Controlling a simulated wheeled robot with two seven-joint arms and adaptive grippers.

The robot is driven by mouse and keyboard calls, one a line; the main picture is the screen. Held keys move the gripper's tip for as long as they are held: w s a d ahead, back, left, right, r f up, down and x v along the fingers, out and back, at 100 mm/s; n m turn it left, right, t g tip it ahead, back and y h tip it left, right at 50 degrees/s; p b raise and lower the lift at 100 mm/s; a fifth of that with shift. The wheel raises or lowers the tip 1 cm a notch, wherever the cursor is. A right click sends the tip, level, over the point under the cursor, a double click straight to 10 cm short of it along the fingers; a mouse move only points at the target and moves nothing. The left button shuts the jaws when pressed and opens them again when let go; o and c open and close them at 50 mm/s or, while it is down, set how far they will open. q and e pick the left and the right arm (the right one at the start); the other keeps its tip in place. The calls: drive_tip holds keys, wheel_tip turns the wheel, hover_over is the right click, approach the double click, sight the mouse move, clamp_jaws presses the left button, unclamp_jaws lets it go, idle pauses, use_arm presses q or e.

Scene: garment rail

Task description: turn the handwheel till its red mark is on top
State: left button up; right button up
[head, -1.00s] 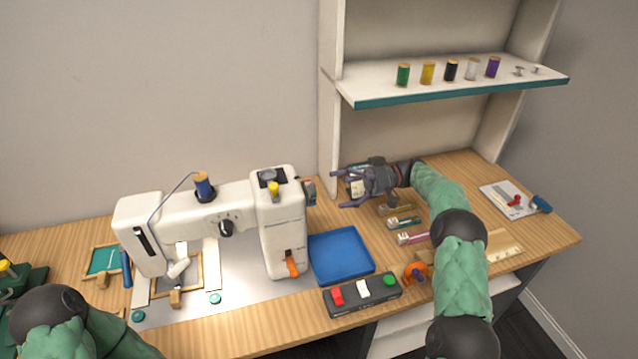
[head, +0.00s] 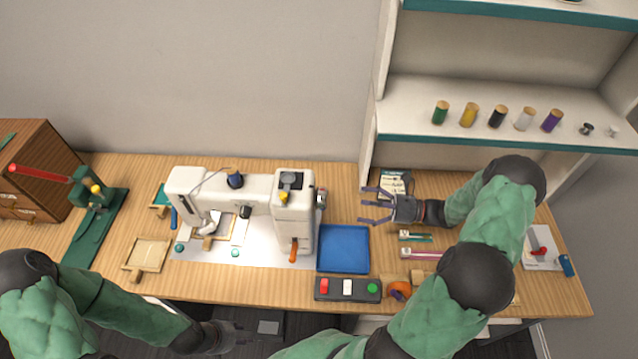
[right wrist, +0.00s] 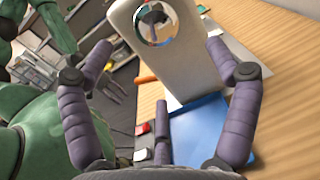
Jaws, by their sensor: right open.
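The handwheel (head: 321,198) is a small metallic disc on the right end of the white sewing machine (head: 259,192).
A blue tray (head: 343,249) lies below and right of the handwheel, with a button box (head: 347,289) in front of it. A shelf unit (head: 500,140) with thread spools rises behind my right gripper. A green press (head: 92,205) stands at the left.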

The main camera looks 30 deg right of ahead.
sight(321, 198)
drive_tip(key=shift+m, duration=0.4)
drive_tip(key=x, duration=1.1)
drive_tip(key=shift+s+a+r, duration=0.1)
drive_tip(key=shift+s+a, duration=0.05)
drive_tip(key=shift+s, duration=0.05)
drive_tip(key=c, duration=1.1)
